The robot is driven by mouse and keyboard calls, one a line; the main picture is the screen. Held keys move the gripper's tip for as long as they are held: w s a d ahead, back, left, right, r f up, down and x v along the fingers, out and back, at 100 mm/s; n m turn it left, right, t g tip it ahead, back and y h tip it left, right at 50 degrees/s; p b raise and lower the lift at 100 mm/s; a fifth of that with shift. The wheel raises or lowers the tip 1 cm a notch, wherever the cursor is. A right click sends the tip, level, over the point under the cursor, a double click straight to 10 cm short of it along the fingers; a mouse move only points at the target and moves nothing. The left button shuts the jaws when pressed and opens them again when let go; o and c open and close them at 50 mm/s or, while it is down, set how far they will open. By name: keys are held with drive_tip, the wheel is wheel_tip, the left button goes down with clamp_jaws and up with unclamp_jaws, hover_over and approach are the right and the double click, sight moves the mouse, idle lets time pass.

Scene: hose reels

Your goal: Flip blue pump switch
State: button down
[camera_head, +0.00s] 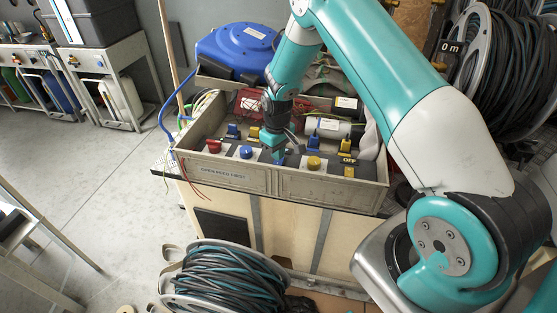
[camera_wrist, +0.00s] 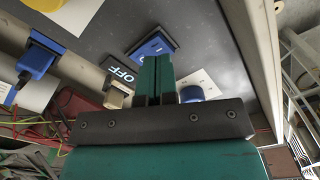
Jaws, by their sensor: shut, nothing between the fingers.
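My gripper (camera_head: 278,153) is shut and empty, pointing down at the front row of the control panel. In the wrist view its two teal fingers (camera_wrist: 155,62) are together, with their tips in front of a blue switch (camera_wrist: 152,44). The fingers cover part of this switch, and I cannot tell whether they touch it. In the head view the switch (camera_head: 279,160) is mostly hidden beneath the gripper. A blue round knob (camera_head: 246,152) stands left of it; it also shows in the wrist view (camera_wrist: 191,93). An OFF label (camera_wrist: 120,72) shows near the blue switch.
More blue switches (camera_head: 233,130) stand behind. The crate's front wall (camera_head: 225,172) borders the panel. A blue hose reel (camera_head: 240,50) is behind; a coiled hose (camera_head: 225,280) lies in front.

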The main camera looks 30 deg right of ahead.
sight(278, 163)
drive_tip(key=shift+f+b, duration=0.9)
drive_tip(key=shift+f, duration=0.4)
idle(0.4)
drive_tip(key=shift+r, duration=0.15)
drive_tip(key=shift+r+p, duration=2.5)
drive_tip(key=shift+r, duration=0.9)
